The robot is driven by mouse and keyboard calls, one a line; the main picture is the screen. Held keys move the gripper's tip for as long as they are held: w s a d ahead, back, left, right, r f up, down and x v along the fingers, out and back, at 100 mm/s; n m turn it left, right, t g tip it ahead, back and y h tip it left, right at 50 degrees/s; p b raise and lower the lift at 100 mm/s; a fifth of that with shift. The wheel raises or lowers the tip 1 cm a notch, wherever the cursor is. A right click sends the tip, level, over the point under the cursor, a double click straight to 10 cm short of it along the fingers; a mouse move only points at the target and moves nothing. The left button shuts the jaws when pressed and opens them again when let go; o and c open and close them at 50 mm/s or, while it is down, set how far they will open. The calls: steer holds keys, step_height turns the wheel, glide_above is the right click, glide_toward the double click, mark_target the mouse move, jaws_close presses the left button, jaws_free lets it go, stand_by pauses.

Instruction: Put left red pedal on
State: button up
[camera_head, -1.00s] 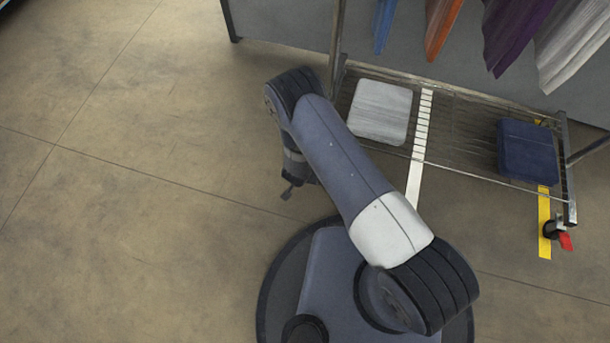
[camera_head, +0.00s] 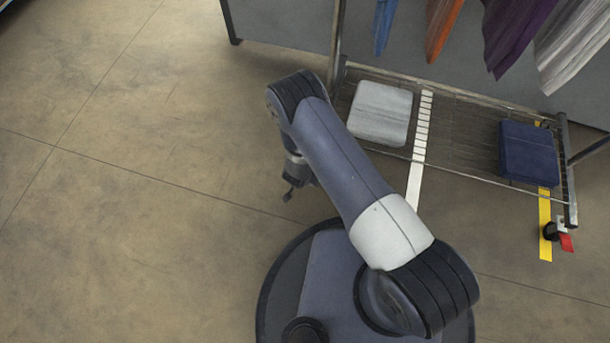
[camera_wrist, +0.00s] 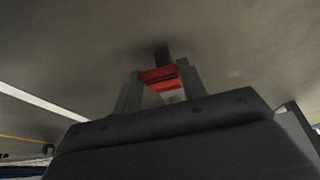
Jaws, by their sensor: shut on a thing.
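My gripper (camera_wrist: 160,88) is shut on a red pedal (camera_wrist: 158,75), which shows between its two fingers in the wrist view. A small dark block (camera_wrist: 162,56) shows just past the pedal, close to the floor. I cannot tell how the pedal joins it. In the head view my gripper (camera_head: 290,190) hangs low left of the rack, below my arm, and the held pedal does not show. My arm hides the rack's left front foot. Another red pedal (camera_head: 566,242) is on a dark caster (camera_head: 550,231) at the rack's right front corner.
The rack's wire shelf (camera_head: 455,130) bears a grey folded cloth (camera_head: 380,113) and a navy one (camera_head: 528,152). Garments (camera_head: 510,35) hang above. A white strip (camera_head: 415,185) and a yellow strip (camera_head: 545,215) lie on the floor. The floor to the left is clear.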

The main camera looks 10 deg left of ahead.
steer(key=shift+f, duration=0.1)
steer(key=t+b, duration=0.2)
steer(key=f+t+b, duration=0.1)
steer(key=t+b, duration=0.1)
steer(key=b, duration=0.1)
steer(key=s+t+b, duration=0.1)
steer(key=b, duration=0.1)
steer(key=shift+f+t, duration=0.35)
steer(key=shift+t, duration=0.05)
stand_by(0.4)
steer(key=o, duration=1)
steer(key=shift+r, duration=0.2)
